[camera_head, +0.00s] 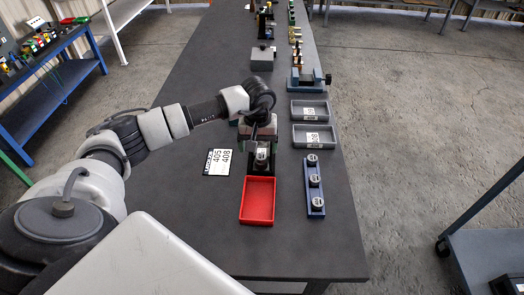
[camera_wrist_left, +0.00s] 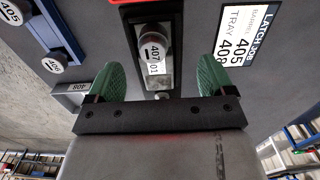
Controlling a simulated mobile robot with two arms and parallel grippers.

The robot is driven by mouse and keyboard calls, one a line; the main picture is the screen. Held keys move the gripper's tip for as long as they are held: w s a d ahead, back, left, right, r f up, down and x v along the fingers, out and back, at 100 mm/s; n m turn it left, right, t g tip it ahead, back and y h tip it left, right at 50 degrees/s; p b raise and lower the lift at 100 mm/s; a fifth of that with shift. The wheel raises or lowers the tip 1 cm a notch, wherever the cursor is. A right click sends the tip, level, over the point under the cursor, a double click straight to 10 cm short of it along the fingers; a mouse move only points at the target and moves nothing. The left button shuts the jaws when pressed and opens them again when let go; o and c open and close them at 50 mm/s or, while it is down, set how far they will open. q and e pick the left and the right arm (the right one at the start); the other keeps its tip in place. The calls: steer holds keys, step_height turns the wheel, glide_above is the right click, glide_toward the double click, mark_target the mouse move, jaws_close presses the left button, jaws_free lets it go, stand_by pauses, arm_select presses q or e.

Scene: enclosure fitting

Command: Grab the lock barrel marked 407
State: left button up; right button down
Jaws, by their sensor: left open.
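The lock barrel marked 407 (camera_wrist_left: 153,50) stands in a black holder (camera_wrist_left: 182,60) with its labelled round face showing in the left wrist view. In the head view the barrel (camera_head: 262,155) shows just in front of my gripper, behind the red tray. My left gripper (camera_wrist_left: 155,82) is open, its two green fingertips apart on either side of the barrel's line. The fingers do not appear to touch the barrel. In the head view my left gripper (camera_head: 260,140) is over the back of the black holder (camera_head: 258,168). My right gripper is not in view.
A red tray (camera_head: 245,212) lies in front of the holder. Two grey trays (camera_head: 297,113) and a blue fixture (camera_head: 308,82) are farther back. A white card (camera_head: 217,161) lies left. The table's front left is clear.

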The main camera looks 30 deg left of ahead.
mark_target(261, 154)
arm_select(q)
steer(key=shift+w+f, duration=0.1)
steer(key=shift+f, duration=0.25)
steer(key=f, duration=0.1)
steer(key=f+p, duration=0.1)
steer(key=f, duration=0.1)
steer(key=f+p, duration=0.1)
steer(key=shift+w+d+f, duration=0.2)
steer(key=shift+w+d, duration=0.05)
steer(key=shift+w, duration=0.05)
steer(key=shift+f, duration=0.35)
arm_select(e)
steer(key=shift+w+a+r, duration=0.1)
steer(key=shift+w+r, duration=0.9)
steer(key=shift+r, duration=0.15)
arm_select(q)
steer(key=shift+c, duration=0.5)
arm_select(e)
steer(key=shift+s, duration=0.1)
arm_select(q)
steer(key=c, duration=1.1)
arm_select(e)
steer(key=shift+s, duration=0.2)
arm_select(q)
steer(key=shift+w+r, duration=0.1)
